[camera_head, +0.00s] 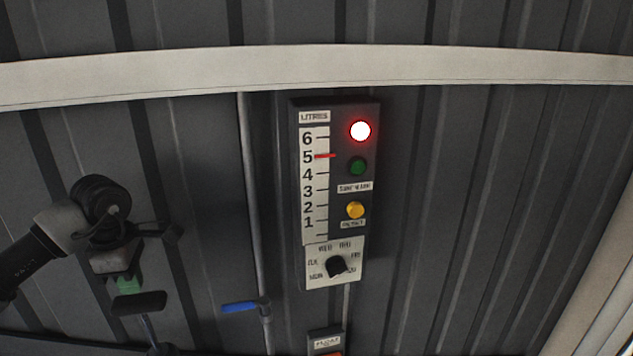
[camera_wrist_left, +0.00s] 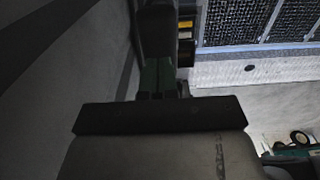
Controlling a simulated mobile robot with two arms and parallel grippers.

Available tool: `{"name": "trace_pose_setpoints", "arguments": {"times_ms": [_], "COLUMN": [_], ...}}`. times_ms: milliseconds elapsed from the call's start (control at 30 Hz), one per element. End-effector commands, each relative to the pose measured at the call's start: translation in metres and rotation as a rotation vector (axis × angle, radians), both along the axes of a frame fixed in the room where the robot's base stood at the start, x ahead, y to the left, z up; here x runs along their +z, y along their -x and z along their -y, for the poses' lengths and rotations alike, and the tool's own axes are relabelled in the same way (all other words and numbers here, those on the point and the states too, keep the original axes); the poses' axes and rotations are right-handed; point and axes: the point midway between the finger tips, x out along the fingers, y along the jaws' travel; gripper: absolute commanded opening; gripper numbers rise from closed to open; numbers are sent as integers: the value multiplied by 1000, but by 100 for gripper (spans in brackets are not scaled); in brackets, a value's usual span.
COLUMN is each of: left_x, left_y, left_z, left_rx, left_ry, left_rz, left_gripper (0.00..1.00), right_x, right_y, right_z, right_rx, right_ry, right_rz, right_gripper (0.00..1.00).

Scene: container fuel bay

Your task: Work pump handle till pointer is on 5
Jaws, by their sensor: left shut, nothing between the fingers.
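The gauge panel (camera_head: 345,225) hangs on the wall in the head view, with a litre scale (camera_head: 314,190) from 1 to 6. Its red pointer (camera_head: 320,156) is level with the 5. A black bar-shaped grip on a thin stem, apparently the pump handle (camera_head: 138,303), is at lower left. My left gripper (camera_head: 129,287), with green fingers, is just above it, shut and empty; I cannot tell whether they touch. The shut fingers also show in the left wrist view (camera_wrist_left: 162,75). My right gripper is not in view.
The panel has a lit red lamp (camera_head: 360,131), an unlit green lamp (camera_head: 357,166), a yellow button (camera_head: 355,210) and a black rotary knob (camera_head: 336,266). A blue lever (camera_head: 240,308) sticks out between the handle and the panel.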

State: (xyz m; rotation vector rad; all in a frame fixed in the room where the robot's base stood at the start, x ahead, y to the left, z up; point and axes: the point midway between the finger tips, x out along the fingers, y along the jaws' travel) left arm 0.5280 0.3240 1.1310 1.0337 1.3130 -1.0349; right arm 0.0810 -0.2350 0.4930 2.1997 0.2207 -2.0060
Motion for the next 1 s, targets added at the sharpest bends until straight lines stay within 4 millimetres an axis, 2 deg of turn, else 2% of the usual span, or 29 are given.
{"name": "trace_pose_setpoints", "arguments": {"times_ms": [567,1000], "left_x": [3,45], "left_y": [0,0], "left_z": [0,0], "left_rx": [1,1], "left_ry": [1,1], "left_rz": [2,3], "left_gripper": [0,0], "right_x": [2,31], "right_y": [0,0], "right_z": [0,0], "right_rx": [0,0], "right_ry": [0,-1], "right_rz": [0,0], "right_gripper": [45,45]}}
